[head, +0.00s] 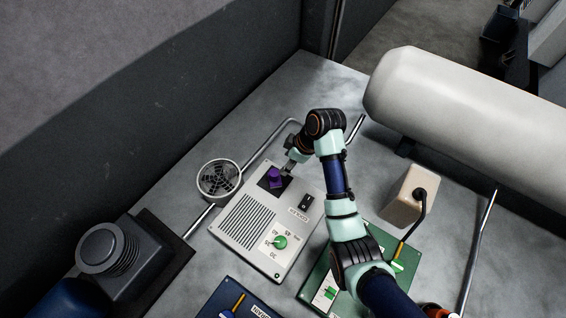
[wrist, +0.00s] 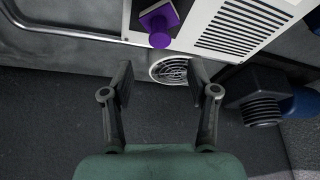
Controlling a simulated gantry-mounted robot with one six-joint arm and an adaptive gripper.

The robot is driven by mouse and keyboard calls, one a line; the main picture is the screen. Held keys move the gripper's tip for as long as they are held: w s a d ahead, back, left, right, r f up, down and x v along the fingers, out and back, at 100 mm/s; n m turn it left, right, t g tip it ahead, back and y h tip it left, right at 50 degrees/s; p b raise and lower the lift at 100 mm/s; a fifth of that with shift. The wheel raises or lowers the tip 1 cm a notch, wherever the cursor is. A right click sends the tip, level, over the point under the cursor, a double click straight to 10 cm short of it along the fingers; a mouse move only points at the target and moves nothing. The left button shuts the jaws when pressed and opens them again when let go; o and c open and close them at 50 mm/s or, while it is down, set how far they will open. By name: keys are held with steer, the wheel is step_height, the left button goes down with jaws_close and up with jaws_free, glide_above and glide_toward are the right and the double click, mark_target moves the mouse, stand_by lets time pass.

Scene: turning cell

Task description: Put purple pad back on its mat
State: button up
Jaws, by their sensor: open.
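The purple pad (head: 275,177) has a round knob on top and sits on a dark square mat (head: 268,184) at the upper end of a light grey panel. In the wrist view the purple pad (wrist: 159,22) is at the top centre, beyond my fingertips, with the dark mat (wrist: 146,28) partly hidden under it. My gripper (head: 290,165) is beside the pad in the head view, just above and right of it, and partly hidden by the arm. In the wrist view my gripper (wrist: 160,80) has its two fingers wide apart with nothing between them.
The grey panel (head: 235,240) has a vent grille, a black switch and a green dial (head: 281,242). A round fan (head: 219,178) stands left of it. A metal rail (head: 262,150) runs behind. A green panel (head: 312,290) and a beige block (head: 408,197) lie to the right.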

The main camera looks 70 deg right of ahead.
stand_by(0.3)
steer(key=w+a+r+t+h, duration=0.1)
steer(key=w+a+r, duration=0.2)
steer(key=w+a, duration=0.35)
steer(key=w+a+r+t, duration=0.1)
steer(key=w+a+r, duration=0.15)
steer(key=a, duration=0.75)
steer(key=w+a+r+t+h, duration=0.1)
steer(key=w+a+r+t, duration=0.15)
steer(key=w+a, duration=0.45)
steer(key=s+a+r+t+y, duration=0.1)
steer(key=s+a+r+t, duration=0.1)
steer(key=a+r, duration=0.3)
steer(key=s+a+r+t, duration=0.1)
steer(key=a+r, duration=0.4)
steer(key=a, duration=0.8)
steer(key=shift+s+a+t+y, duration=0.3)
steer(key=shift+s+t+y, duration=0.1)
steer(key=shift+s, duration=0.2)
